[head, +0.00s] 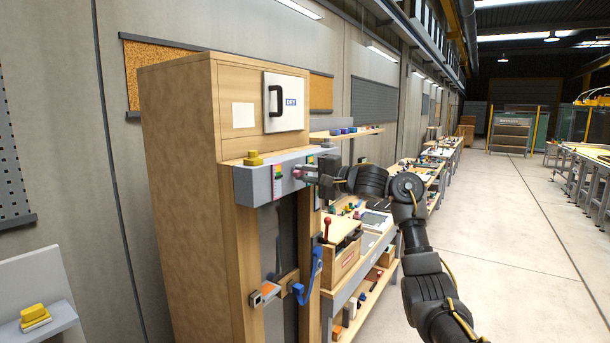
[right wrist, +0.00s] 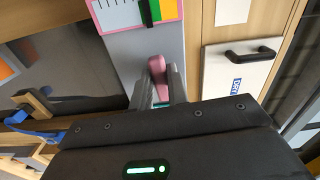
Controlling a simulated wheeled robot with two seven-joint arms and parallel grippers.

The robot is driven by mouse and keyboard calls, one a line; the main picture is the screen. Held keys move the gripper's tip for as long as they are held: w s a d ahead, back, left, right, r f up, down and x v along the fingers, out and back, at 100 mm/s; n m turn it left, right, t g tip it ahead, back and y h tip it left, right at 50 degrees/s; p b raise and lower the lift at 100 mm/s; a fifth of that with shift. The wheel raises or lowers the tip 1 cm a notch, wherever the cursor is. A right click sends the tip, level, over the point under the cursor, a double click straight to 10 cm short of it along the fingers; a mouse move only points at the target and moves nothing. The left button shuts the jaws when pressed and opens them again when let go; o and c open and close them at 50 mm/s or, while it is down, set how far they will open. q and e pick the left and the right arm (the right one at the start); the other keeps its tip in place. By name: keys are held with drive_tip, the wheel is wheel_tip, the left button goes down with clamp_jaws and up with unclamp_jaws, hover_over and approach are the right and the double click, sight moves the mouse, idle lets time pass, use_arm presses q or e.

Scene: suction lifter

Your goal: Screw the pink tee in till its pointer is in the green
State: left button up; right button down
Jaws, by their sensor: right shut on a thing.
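The pink tee (head: 297,173) sticks out of the front of a grey box (head: 262,187) on a tall wooden cabinet. My right gripper (head: 302,174) is shut on the tee. In the right wrist view the pink tee (right wrist: 157,72) lies between the two fingers, partly hidden by them. A scale (right wrist: 128,12) above it runs from white with ticks to green, orange and red. Its dark pointer (right wrist: 146,12) stands at the white side of the green band; I cannot tell whether it is fully inside. My left gripper is not in view.
A yellow knob (head: 253,158) sits on top of the grey box. A white panel with a black handle (head: 275,101) is above it. Workbenches run along the wall; the floor at right is clear.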

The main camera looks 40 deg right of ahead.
drive_tip(key=shift+f+m, duration=0.1)
drive_tip(key=shift+m, duration=0.5)
drive_tip(key=c, duration=1.4)
unclamp_jaws()
drive_tip(key=shift+o, duration=0.2)
drive_tip(key=shift+s+d+b, duration=0.1)
drive_tip(key=shift+s+b, duration=0.15)
drive_tip(key=shift+b, duration=0.05)
drive_tip(key=b+v, duration=0.5)
drive_tip(key=v, duration=0.5)
